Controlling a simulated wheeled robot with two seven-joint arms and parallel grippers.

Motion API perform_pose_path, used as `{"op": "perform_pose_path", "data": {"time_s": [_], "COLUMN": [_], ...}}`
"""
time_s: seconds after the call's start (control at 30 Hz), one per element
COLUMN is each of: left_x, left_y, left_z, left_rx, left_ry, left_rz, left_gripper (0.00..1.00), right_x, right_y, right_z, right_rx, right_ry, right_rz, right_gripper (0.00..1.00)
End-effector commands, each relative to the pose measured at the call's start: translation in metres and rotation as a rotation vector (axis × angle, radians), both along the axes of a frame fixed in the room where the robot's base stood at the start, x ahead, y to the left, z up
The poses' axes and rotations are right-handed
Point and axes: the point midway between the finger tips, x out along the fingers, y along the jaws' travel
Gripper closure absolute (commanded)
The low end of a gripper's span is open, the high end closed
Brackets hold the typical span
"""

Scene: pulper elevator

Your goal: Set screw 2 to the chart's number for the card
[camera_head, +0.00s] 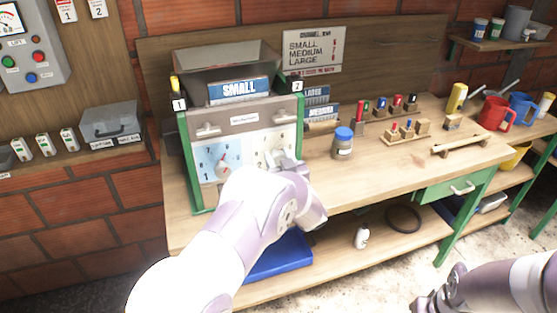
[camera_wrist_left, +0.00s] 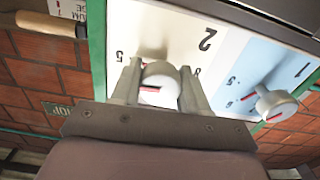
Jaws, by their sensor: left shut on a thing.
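The pulper (camera_head: 241,118) stands on the bench with a green frame and a blue card reading SMALL (camera_head: 238,91) on top. Dial 1 (camera_head: 222,165) is on a light blue panel at left, its knob in the wrist view (camera_wrist_left: 275,105) free. Screw 2's white knob with a red mark (camera_wrist_left: 158,86) is on the white panel beside a large 2. My left gripper (camera_wrist_left: 160,88) is shut on that knob, a finger on each side. In the head view my left arm hides most of screw 2. The wall chart (camera_head: 315,48) lists SMALL, MEDIUM and LARGE with red numbers too small to read surely.
Other cards (camera_head: 318,107) stand right of the pulper. A blue-lidded jar (camera_head: 343,143) and racks of small coloured items (camera_head: 388,107) are on the bench. Red and blue jugs (camera_head: 495,112) stand at right. The bench front is clear.

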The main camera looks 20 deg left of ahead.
Motion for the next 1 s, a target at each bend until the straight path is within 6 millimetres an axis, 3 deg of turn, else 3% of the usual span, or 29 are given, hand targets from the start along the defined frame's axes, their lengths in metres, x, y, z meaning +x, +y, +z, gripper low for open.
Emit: {"op": "perform_pose_path", "data": {"time_s": [1.0], "left_x": [0.000], "left_y": [0.000], "left_z": [-0.005], "left_rx": [-0.688], "left_ry": [-0.466], "left_rz": [0.000], "left_gripper": [0.86], "right_x": [0.000], "right_y": [0.000], "right_z": [-0.113], "right_rx": [0.000], "right_ry": [0.000], "right_rz": [0.000], "right_gripper": [0.57]}}
